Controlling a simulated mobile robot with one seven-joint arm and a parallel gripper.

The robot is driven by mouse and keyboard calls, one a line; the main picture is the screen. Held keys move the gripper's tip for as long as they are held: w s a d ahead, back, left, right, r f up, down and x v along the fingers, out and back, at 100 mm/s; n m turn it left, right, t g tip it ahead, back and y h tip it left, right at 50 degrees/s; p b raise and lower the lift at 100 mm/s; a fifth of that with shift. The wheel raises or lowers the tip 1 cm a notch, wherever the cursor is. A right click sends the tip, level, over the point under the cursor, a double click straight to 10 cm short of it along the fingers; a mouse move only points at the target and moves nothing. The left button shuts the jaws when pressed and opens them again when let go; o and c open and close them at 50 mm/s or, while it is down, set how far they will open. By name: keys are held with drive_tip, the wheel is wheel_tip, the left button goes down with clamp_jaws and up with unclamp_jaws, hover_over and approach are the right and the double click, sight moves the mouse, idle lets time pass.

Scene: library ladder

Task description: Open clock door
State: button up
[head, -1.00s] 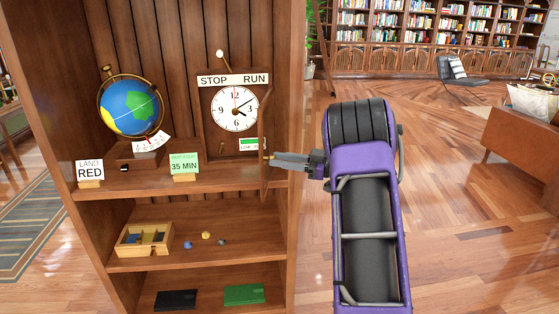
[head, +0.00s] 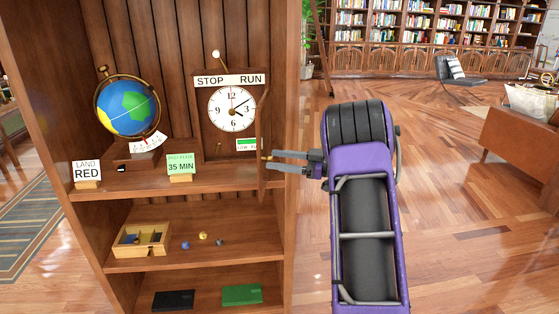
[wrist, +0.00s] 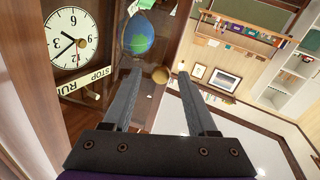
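The wooden clock (head: 232,108) stands on the upper shelf, its white dial and STOP RUN label uncovered. The clock door (head: 263,125) stands swung out on the dial's right side, nearly edge-on in the head view. A round brass knob (wrist: 160,75) shows between my fingertips in the wrist view. My gripper (head: 270,160) is open at the door's outer side, one finger on each side of the knob with visible gaps. In the wrist view, my gripper (wrist: 160,72) has both fingers spread, and the dial (wrist: 73,38) is at the upper left.
A globe (head: 129,108), a LAND RED card (head: 87,171) and a green 35 MIN card (head: 181,164) share the clock's shelf. A wooden tray (head: 142,240) and small balls lie on the shelf below. Open floor (head: 450,220) is to the right.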

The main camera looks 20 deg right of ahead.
drive_tip(key=v, duration=1.7)
drive_tip(key=shift+d+p, duration=0.2)
drive_tip(key=shift+p, duration=0.25)
drive_tip(key=shift+s, duration=0.1)
